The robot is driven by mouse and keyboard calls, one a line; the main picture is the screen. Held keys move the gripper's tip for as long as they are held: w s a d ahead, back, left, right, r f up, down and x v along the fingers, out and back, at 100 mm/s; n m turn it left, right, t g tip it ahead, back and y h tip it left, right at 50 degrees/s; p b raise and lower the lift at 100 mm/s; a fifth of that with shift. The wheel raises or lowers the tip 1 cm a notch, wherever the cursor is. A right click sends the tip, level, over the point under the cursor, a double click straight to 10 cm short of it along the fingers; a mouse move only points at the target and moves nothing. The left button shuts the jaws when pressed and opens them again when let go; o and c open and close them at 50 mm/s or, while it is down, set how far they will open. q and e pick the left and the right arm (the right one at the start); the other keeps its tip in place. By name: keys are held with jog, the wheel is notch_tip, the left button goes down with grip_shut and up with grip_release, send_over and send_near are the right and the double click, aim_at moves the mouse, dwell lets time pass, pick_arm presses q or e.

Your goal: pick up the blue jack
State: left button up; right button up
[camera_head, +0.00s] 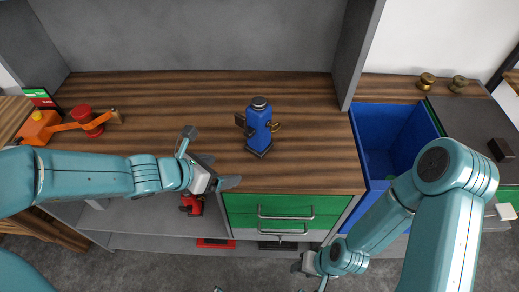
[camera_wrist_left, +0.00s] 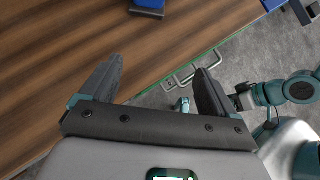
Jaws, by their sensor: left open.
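The blue jack (camera_head: 258,128) stands upright on the wooden worktop, with a dark cap, a brass knob on its right side and a dark part on its left. Only its dark base and a bit of blue (camera_wrist_left: 148,6) show at the top edge of the left wrist view. My left gripper (camera_head: 213,157) is open and empty, left of and nearer than the jack, apart from it. Its two spread fingers also show in the wrist view (camera_wrist_left: 160,66). My right gripper (camera_head: 312,271) is low at the front, below the drawers; its jaws are too small and partly cut off to read.
An orange device with a red cylinder (camera_head: 83,118) lies at the worktop's left. A blue bin (camera_head: 384,113) is right of the worktop, with two brass pieces (camera_head: 427,81) behind it. Green drawers (camera_head: 268,205) are below the front edge. The worktop around the jack is clear.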

pick_arm(q)
notch_tip(320, 180, up, 5)
jog(key=w+t+b, duration=0.1)
jog(key=t+b, duration=0.3)
jog(key=b, duration=0.7)
send_near(252, 130)
jog(key=shift+h, duration=0.3)
jog(key=x, duration=0.2)
jog(key=f+x, duration=0.1)
jog(key=x, duration=0.2)
jog(key=shift+f, duration=0.15)
jog(key=shift+n, duration=0.3)
jog(key=x, duration=0.6)
jog(key=shift+w+r, duration=0.25)
jog(key=shift+t, duration=0.3)
pick_arm(e)
notch_tip(252, 130, down, 14)
jog(key=shift+f, duration=0.2)
pick_arm(q)
grip_shut()
jog(key=shift+r, duration=0.25)
